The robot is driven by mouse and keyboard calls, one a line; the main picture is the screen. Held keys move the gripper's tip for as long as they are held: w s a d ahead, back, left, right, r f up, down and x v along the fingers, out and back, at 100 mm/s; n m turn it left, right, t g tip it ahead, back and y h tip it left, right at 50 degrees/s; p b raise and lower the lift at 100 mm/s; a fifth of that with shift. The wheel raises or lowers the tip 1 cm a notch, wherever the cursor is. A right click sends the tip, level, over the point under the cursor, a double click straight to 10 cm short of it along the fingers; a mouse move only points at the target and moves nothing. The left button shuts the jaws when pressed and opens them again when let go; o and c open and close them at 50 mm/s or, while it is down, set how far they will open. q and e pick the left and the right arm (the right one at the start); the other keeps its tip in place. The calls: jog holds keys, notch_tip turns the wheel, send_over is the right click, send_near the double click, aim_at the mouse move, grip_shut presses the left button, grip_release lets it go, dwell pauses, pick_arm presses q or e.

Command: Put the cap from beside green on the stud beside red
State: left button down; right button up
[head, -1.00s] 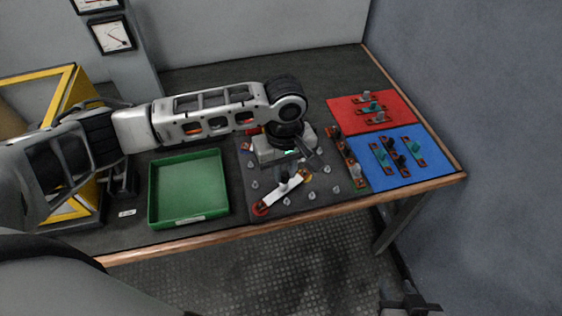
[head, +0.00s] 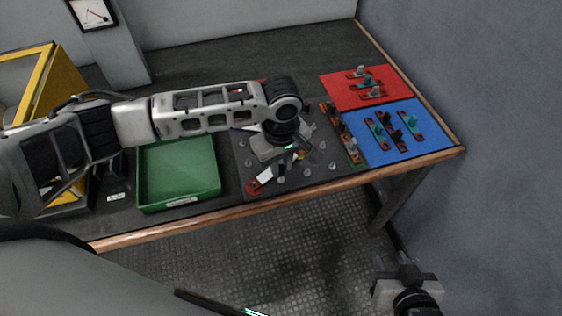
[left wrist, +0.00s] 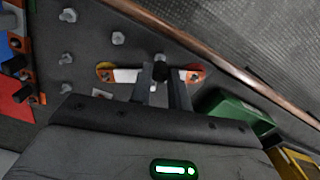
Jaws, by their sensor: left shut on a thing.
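My left gripper (head: 285,162) points down over the dark board of studs (head: 240,160). In the left wrist view, its fingers (left wrist: 161,82) are shut on a dark knob-like piece (left wrist: 159,70) at the middle of a white bar (left wrist: 127,76). The bar has a yellow end and a red end; its red end (head: 255,187) shows near the board's front left corner. I cannot tell whether the bar touches the board. My right gripper (head: 405,285) is low at the right, over the floor; its jaws are unclear.
A green tray (head: 179,203) stands left of the board. A red mat (head: 340,92) and a blue mat (head: 405,175) with small capped pieces lie to the right. Bare metal studs (left wrist: 118,38) stick up around the bar. The table's wooden front edge (head: 225,209) is close.

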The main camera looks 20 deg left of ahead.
pick_arm(q)
jog(key=shift+r, duration=0.1)
dwell(0.4)
jog(key=shift+p, duration=0.3)
jog(key=shift+p, duration=0.4)
jog(key=shift+p, duration=0.6)
jog(key=shift+f+b, duration=0.4)
jog(key=shift+f, duration=0.85)
dwell(0.4)
jog(key=shift+f, duration=0.1)
dwell(0.9)
jog(key=c, duration=1.2)
grip_release()
jog(key=shift+c, duration=0.2)
